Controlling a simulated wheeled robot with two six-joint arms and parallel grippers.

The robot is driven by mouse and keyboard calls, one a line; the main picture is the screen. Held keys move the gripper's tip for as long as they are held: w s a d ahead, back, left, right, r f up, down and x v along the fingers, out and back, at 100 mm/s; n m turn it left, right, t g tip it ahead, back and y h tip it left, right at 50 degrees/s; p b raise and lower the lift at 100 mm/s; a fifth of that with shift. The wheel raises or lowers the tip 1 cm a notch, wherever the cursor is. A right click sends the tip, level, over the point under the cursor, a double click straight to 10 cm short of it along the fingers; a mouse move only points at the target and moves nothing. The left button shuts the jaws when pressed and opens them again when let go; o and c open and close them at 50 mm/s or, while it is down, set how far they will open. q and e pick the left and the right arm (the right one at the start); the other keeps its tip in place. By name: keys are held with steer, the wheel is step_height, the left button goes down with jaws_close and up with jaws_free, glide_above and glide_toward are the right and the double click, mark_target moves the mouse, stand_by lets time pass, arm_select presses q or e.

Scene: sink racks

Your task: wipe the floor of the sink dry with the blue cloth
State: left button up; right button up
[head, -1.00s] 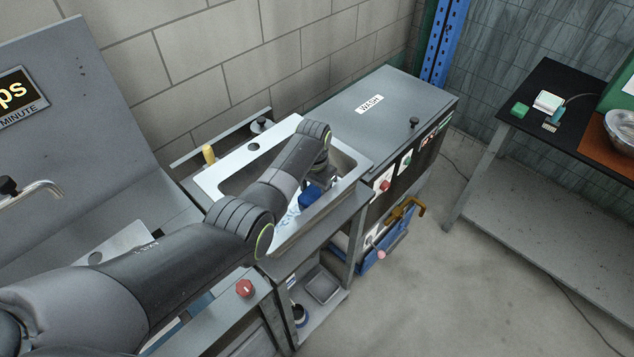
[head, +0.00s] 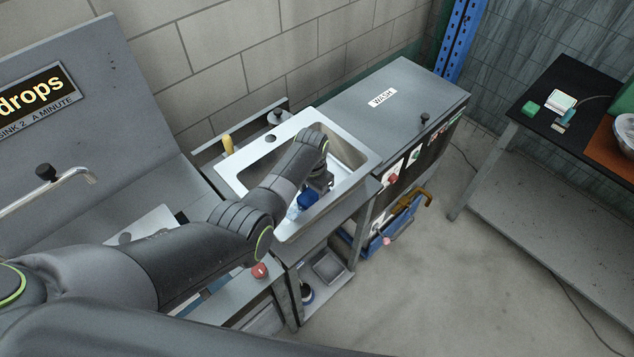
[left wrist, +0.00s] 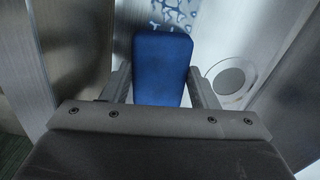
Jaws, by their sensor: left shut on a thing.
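The metal sink (head: 345,133) has a pale rim and a grey basin. My left gripper (head: 318,184) reaches down into it and is shut on the blue cloth (head: 306,200), near the basin's front side. In the left wrist view, the cloth (left wrist: 160,66) looks like a thick blue pad between the two fingers of my left gripper (left wrist: 158,88). Blue-white wet patches (left wrist: 174,12) lie on the sink floor just beyond the cloth. The round drain (left wrist: 229,81) is right of the cloth. My forearm hides part of the basin. My right gripper is out of view.
A grey unit labelled WASH (head: 383,97) adjoins the sink on the right. A tap (head: 75,177) juts out at the left.

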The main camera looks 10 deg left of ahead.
arm_select(q)
steer(key=shift+s+a+f, duration=0.1)
steer(key=shift+s+a, duration=0.85)
steer(key=shift+s, duration=0.25)
steer(key=shift+s+a+r, duration=0.1)
steer(key=shift+s+a, duration=0.8)
steer(key=shift+s, duration=0.25)
steer(key=shift+s+a+f, duration=0.1)
steer(key=shift+s+a, duration=0.85)
steer(key=shift+s, duration=0.25)
steer(key=shift+w+r, duration=0.15)
steer(key=shift+r, duration=2.9)
step_height(320, 180, up, 3)
